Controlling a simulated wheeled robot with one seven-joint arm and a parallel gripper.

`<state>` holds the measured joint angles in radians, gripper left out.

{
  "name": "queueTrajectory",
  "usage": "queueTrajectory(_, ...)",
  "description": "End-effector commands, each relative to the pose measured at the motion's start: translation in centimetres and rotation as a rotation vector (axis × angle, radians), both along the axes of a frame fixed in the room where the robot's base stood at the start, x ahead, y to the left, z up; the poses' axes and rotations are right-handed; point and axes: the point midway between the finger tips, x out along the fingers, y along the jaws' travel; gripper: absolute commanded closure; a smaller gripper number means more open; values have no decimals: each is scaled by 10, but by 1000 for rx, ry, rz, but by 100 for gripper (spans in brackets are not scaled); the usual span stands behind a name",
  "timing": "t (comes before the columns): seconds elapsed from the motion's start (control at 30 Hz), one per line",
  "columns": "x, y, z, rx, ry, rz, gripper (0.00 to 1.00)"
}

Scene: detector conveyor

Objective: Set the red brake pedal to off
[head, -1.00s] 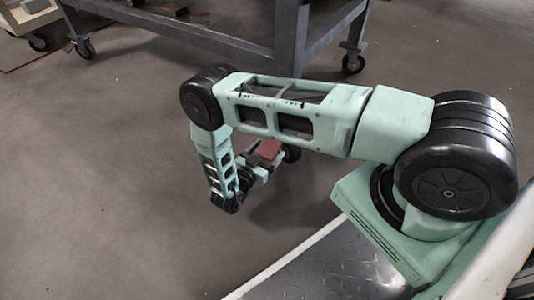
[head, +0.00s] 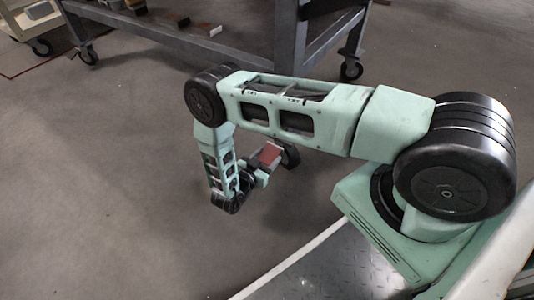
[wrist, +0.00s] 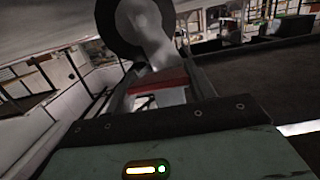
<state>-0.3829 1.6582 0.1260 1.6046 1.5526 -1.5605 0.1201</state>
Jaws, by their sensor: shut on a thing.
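The red brake pedal (head: 269,154) is a small flat red plate beside a dark caster wheel (head: 290,156) in the head view. In the wrist view the pedal (wrist: 158,80) is a red band just ahead of my gripper (wrist: 160,98), with the large caster wheel (wrist: 132,22) and its grey bracket behind it. My gripper (head: 262,167) is at the pedal in the head view and is shut on it. The fingertips' contact is partly hidden. The pedal's exact angle is hard to tell.
A grey metal table (head: 290,45) on casters stands at the back, with small objects on its lower shelf. A light cart (head: 30,18) is at the far left. The grey floor (head: 110,170) left of my arm is clear.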

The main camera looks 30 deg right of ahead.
Motion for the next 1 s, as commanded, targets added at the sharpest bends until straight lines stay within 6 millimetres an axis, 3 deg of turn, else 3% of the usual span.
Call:
queueTrajectory(0.03, -1, 0, 12, 35, 15, -2, 86)
queueTrajectory(0.4, -1, 0, 28, 314, 129, -3, 86)
queueTrajectory(1.0, 1, -2, 33, 560, 230, 1, 86)
